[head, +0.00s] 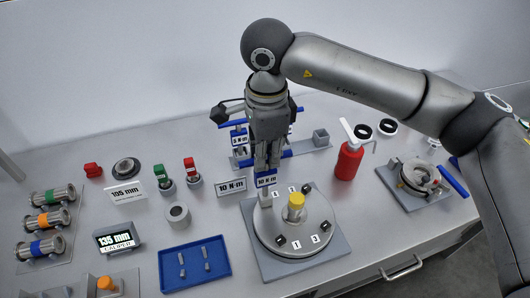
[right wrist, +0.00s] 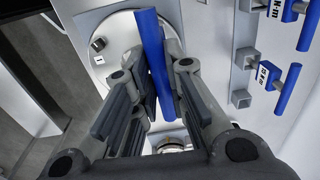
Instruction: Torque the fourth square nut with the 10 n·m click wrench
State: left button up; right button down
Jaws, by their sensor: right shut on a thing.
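My right gripper (head: 266,160) is shut on the blue-handled click wrench (head: 265,181), labelled 10 N·m. The wrench's grey socket end points down at the far-left part of the round flange plate (head: 265,232); I cannot tell if it is seated on a nut there. In the right wrist view the blue handle (right wrist: 153,50) lies between the fingers (right wrist: 160,88). Dark square nuts show at the plate's front (head: 281,242) and right (head: 325,227), near labels 1 and 3. A yellow cap (head: 296,203) stands at the plate's centre. My left gripper is not in view.
Behind stands a wrench rack (head: 312,146) with other blue wrenches (right wrist: 289,88). A red bottle (head: 347,160) is to the right, a 10 N·m sign (head: 231,187) and blue tray (head: 222,267) to the left. A second fixture (head: 416,178) stands far right.

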jog(key=shift+m+b, duration=1.1)
jog(key=shift+m, duration=0.8)
jog(key=shift+m+b, duration=1.1)
jog(key=shift+m, duration=1.2)
jog(key=shift+m+h+b, duration=0.3)
jog(key=shift+m+b, duration=0.15)
jog(key=shift+m, duration=0.55)
